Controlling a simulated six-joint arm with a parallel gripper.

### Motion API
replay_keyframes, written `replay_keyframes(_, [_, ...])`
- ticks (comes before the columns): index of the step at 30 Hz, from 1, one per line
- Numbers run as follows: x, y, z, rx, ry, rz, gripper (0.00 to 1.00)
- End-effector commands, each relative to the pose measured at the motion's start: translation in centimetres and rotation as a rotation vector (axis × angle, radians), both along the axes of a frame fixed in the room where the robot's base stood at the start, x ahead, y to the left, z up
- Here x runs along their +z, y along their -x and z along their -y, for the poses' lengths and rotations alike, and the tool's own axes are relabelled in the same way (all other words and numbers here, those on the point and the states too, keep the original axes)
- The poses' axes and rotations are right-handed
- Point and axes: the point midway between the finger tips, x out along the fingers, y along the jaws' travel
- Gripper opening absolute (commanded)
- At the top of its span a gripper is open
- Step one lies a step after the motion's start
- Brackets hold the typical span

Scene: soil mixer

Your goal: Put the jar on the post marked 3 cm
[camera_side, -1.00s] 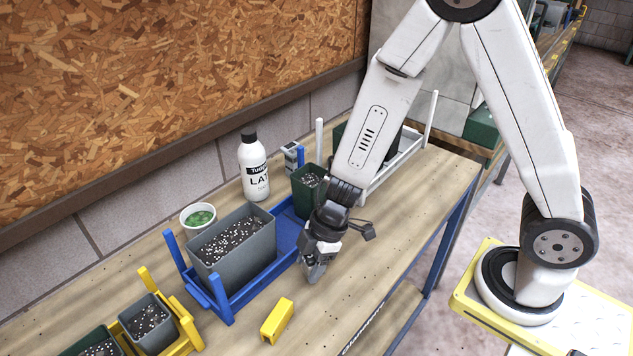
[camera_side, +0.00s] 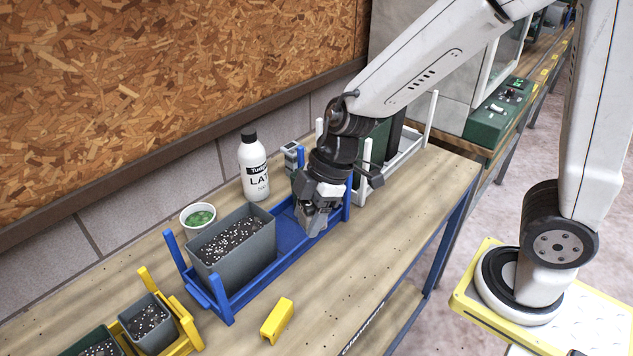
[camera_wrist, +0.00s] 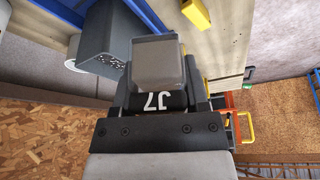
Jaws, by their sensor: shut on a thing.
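My gripper (camera_side: 312,222) points down over the right part of the blue tray (camera_side: 285,232), where the tray floor shows bare beside it. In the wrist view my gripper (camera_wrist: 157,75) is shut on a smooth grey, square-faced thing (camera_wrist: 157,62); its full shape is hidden. I cannot tell whether this is the jar, or whether it touches the tray. Blue upright posts (camera_side: 218,297) stand at the tray's corners. I can read no 3 cm mark on any post.
A large grey pot of speckled soil (camera_side: 235,250) fills the tray's left part. A white bottle (camera_side: 254,168) and white cup (camera_side: 198,218) stand behind. A yellow block (camera_side: 277,320) lies in front; a yellow rack (camera_side: 185,325) holds a small pot. The front right bench is clear.

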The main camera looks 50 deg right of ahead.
Motion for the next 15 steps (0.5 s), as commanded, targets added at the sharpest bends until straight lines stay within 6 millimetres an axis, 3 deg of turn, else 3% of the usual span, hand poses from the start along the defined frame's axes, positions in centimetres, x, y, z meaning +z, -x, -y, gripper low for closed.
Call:
replay_keyframes(9, [6.9,-0.1,0.0,-0.002,0.0,0.007,0.0])
replay_keyframes(15, [10.2,0.0,0.0,-0.001,0.002,0.004,0.0])
